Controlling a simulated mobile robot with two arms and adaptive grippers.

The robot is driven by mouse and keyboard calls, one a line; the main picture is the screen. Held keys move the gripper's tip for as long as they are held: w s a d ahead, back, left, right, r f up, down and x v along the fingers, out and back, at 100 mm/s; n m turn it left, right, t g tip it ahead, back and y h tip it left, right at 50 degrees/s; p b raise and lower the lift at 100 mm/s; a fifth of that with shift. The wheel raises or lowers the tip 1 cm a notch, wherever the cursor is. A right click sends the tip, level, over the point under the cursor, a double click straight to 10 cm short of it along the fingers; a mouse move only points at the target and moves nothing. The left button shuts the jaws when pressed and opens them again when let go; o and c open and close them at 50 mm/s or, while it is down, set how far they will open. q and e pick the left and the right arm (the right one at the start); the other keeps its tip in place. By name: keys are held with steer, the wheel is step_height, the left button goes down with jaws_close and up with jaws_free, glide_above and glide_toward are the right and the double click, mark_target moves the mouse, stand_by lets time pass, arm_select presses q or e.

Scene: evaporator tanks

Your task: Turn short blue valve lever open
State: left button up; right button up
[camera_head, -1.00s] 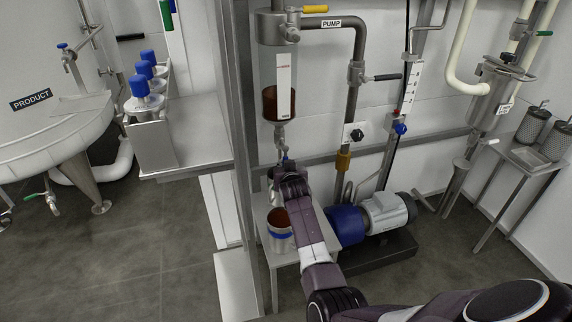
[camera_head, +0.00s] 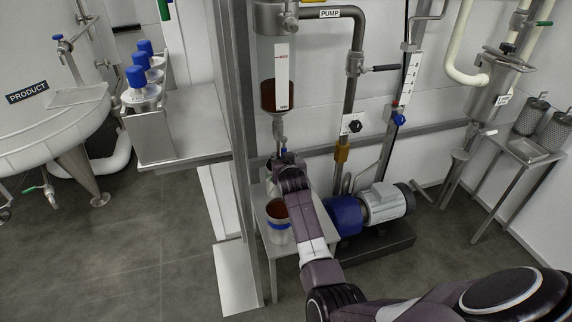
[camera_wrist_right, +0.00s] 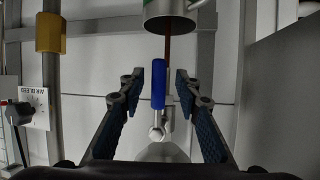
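The short blue valve lever (camera_wrist_right: 158,84) stands upright between the fingers of my right gripper (camera_wrist_right: 160,76) in the right wrist view. Both fingers are spread, with a gap on each side of the lever. In the head view my right gripper (camera_head: 287,158) is just below the sight glass (camera_head: 282,80), which holds brown liquid; the arm hides most of the valve there. My left gripper is not in view.
A bucket (camera_head: 278,228) with brown contents stands on a small table (camera_head: 284,255) below my right arm. A grey post (camera_head: 243,150) rises close on the left. The blue and grey pump (camera_head: 368,208) sits to the right. A yellow fitting (camera_wrist_right: 50,33) is left in the wrist view.

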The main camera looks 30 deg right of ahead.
steer(key=v, duration=1)
steer(key=shift+s+a, duration=0.25)
steer(key=shift+s, duration=0.1)
